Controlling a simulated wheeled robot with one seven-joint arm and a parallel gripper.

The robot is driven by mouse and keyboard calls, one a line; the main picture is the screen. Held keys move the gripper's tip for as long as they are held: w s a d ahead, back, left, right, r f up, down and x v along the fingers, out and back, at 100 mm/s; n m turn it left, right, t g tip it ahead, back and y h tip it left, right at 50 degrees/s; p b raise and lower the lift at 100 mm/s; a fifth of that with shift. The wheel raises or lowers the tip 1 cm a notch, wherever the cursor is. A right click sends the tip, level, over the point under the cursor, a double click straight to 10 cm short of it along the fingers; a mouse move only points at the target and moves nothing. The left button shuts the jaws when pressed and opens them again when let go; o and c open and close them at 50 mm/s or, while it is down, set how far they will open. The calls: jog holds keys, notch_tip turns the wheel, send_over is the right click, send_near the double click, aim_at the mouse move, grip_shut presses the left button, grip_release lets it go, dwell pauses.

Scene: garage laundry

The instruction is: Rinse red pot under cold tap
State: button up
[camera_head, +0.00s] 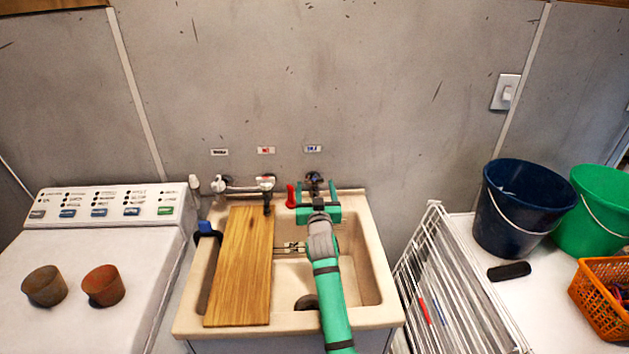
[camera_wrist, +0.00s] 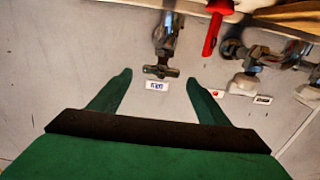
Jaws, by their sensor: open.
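A red pot (camera_head: 103,285) stands on the white washing machine at the left, beside a browner pot (camera_head: 43,286). The cold tap (camera_head: 313,180) is on the wall behind the sink (camera_head: 370,290), below a blue-lettered label. It also shows in the wrist view (camera_wrist: 167,42), with its cross handle near the label (camera_wrist: 157,86). My green gripper (camera_head: 318,193) is at the back rim of the sink, in front of the cold tap. In the wrist view its open, empty fingers (camera_wrist: 158,77) are on either side of the tap handle. Contact cannot be told.
A wooden board (camera_head: 240,268) covers the sink's left part. A red object (camera_head: 291,197) stands beside the cold tap. Another tap (camera_head: 267,187) is further left. A white rack (camera_head: 450,290) stands right of the sink, near blue (camera_head: 520,210) and green (camera_head: 600,210) buckets.

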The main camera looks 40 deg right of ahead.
aim_at(315, 184)
jog(key=shift+x, duration=2.5)
jog(key=shift+a, duration=0.1)
jog(key=c, duration=1.1)
